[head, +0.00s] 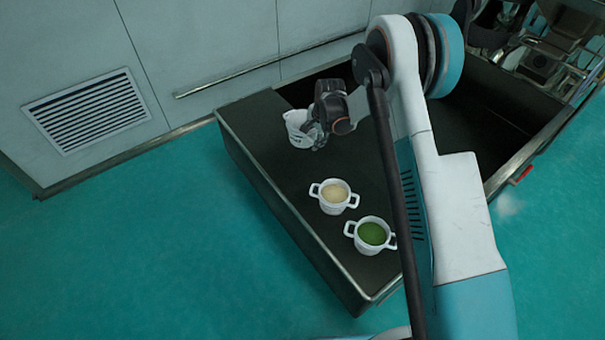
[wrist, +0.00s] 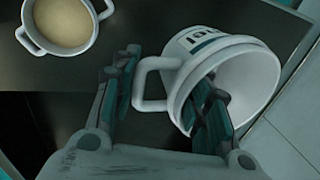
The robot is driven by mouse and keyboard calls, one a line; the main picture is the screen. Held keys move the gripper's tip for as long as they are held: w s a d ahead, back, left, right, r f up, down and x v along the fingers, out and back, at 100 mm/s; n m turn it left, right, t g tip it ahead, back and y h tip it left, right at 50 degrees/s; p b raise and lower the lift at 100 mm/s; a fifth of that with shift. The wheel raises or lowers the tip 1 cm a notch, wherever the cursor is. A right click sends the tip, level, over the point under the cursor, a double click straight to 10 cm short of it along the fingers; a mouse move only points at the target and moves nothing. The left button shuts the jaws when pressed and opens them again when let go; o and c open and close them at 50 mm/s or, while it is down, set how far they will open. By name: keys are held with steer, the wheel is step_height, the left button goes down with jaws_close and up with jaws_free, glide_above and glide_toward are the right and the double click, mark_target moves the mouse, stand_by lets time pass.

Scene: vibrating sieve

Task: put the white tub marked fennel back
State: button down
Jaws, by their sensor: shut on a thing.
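A white tub (head: 297,128) is at the far left end of the dark bench, at my gripper (head: 315,132). In the wrist view the tub (wrist: 238,72) looks tilted, with its open mouth facing the camera and its inside white and empty where it shows. Dark lettering on its side is cut off and I cannot read it as fennel. My gripper (wrist: 168,92) has one finger inside the mouth and the other outside, beyond the handle, so it is shut on the tub's handle side. Whether the tub touches the bench is unclear.
A white two-handled pot of beige powder (head: 334,195) and one of green powder (head: 371,234) stand nearer on the dark bench (head: 262,150). Bare bench lies between the tub and the beige pot. A grey wall (head: 215,45) is behind; steel machinery (head: 545,50) is at far right.

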steer(key=shift+w+a+f, duration=0.2)
steer(key=shift+f, duration=0.25)
step_height(320, 180, down, 20)
steer(key=b, duration=0.6)
steer(key=shift+r+b, duration=0.1)
steer(key=shift+b, duration=0.3)
steer(key=c, duration=1.2)
jaws_free()
